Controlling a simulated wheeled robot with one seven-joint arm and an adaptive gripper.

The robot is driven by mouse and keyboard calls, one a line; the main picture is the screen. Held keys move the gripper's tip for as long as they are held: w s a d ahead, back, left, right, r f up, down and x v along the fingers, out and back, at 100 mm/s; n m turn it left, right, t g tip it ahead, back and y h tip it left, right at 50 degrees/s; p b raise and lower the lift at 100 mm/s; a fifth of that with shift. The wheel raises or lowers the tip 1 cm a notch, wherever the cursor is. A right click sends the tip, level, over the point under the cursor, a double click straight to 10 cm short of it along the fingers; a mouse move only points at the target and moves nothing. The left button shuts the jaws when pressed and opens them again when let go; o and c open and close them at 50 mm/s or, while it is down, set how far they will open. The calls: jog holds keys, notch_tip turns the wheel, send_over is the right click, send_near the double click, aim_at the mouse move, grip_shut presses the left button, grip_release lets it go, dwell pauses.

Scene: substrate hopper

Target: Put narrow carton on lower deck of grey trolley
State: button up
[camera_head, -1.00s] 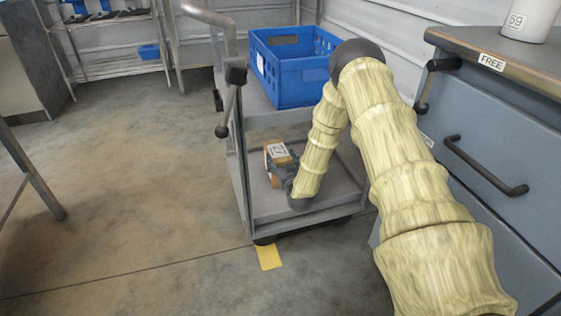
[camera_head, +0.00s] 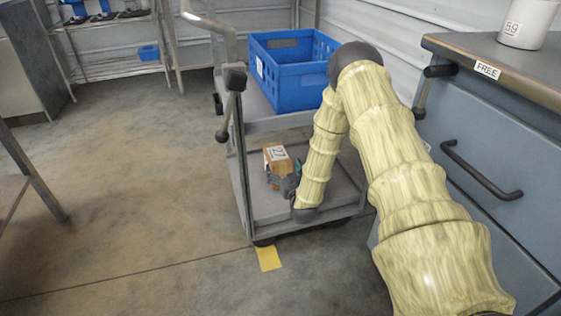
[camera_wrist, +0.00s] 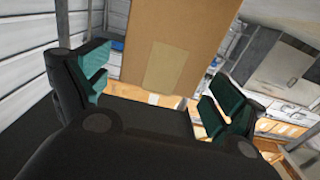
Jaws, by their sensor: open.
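The narrow carton (camera_head: 276,158) is a brown box with a white label reading 27. It stands on the lower deck (camera_head: 268,208) of the grey trolley (camera_head: 240,165), and my gripper partly hides its lower part. In the wrist view the carton (camera_wrist: 172,40) shows beyond and between the fingers, with a paler patch on its face. My gripper (camera_head: 285,182) is low over the lower deck, on the near right side of the carton. In the wrist view its fingers (camera_wrist: 152,92) are apart, with gaps visible beside the carton.
A blue crate (camera_head: 295,95) stands on the trolley's upper deck, above the carton. A grey-blue drawer cabinet (camera_head: 490,165) with a FREE label stands close on the right, bearing a white container (camera_head: 527,22). A yellow floor mark (camera_head: 268,258) lies before the trolley.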

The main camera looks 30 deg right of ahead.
jog(key=p+v, duration=0.2)
jog(key=v, duration=0.6)
dwell(1.1)
